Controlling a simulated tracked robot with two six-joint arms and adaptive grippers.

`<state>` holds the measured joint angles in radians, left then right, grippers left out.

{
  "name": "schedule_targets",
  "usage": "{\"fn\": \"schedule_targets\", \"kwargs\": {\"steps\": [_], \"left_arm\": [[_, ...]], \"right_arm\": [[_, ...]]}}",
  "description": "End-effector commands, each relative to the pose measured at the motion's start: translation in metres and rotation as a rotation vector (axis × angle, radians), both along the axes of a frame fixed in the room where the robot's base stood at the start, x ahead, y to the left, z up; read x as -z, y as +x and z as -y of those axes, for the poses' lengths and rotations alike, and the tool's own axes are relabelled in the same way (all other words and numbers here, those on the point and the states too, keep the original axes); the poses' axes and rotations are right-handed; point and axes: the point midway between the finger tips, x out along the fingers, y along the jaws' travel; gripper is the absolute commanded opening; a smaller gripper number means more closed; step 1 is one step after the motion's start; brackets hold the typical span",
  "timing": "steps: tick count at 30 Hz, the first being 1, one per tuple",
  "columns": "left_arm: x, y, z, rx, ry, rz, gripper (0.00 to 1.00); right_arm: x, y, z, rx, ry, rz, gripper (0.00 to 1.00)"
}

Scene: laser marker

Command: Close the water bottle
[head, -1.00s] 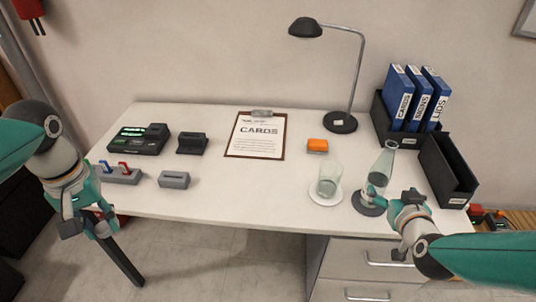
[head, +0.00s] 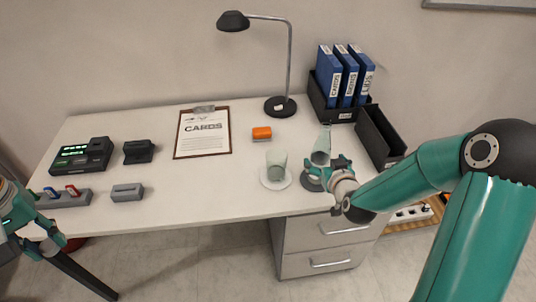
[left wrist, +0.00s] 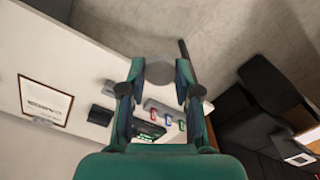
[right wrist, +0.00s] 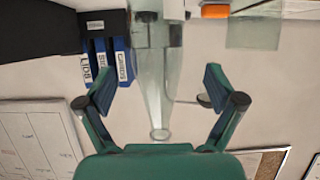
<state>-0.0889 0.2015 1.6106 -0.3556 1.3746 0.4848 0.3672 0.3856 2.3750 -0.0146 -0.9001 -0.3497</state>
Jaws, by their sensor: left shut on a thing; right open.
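In the right wrist view the bottle (right wrist: 152,80) shows an open, uncovered mouth. My right gripper (head: 338,168) is beside the bottle; in its wrist view the open fingers (right wrist: 160,82) lie either side of the bottle, with gaps. My left gripper (head: 46,238) is off the table's left front edge. In the left wrist view it (left wrist: 158,84) is shut on a grey round piece, seemingly the cap (left wrist: 159,72). That piece is unclear in the head view.
A glass (head: 276,164) on a white saucer (head: 275,184) stands just left of the bottle. A black file holder (head: 383,140) is behind right, a lamp (head: 280,106) at the back. The front middle is clear.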

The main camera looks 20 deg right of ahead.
Motion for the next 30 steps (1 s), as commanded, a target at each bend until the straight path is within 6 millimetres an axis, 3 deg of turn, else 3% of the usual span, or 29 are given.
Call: {"fn": "schedule_targets", "kwargs": {"steps": [12, 24, 30], "left_arm": [[-0.016, 0.000, 0.000, 0.000, 0.000, 0.000, 0.22], [-0.015, 0.000, 0.000, -0.001, 0.000, 0.000, 0.22], [-0.015, 0.000, -0.001, -0.001, 0.000, 0.000, 0.22]], "right_arm": [[0.019, 0.041, 0.012, 0.000, 0.001, -0.001, 0.93], [0.021, 0.045, 0.013, -0.001, 0.000, 0.000, 0.93], [0.021, 0.045, 0.012, -0.001, 0.000, 0.000, 0.59]]}}
